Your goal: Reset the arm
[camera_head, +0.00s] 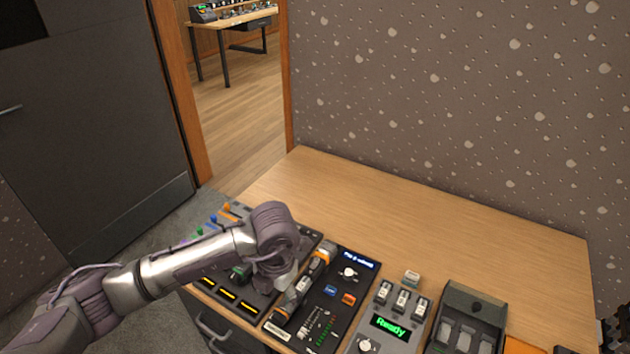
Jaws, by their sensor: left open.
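My left arm comes in from the left, its wrist bent down over the control panels. My left gripper (300,287) is open above the black panels near the table's front edge. No object shows in its jaws; whether it touches a panel I cannot tell. The fader panel (228,290) lies partly under my arm, with coloured knobs, among them an orange one (227,206), at its far left edge. A black panel (335,310) with a blue display, a white knob and blue and orange buttons lies just right of the gripper. My right gripper is not in view.
The wooden table (450,225) is bare behind the panels. A grey panel (385,325) with a green "Ready" display and a dark box (467,318) stand to the right. A speckled wall (460,100) bounds the back. Another table (235,30) shows through the doorway.

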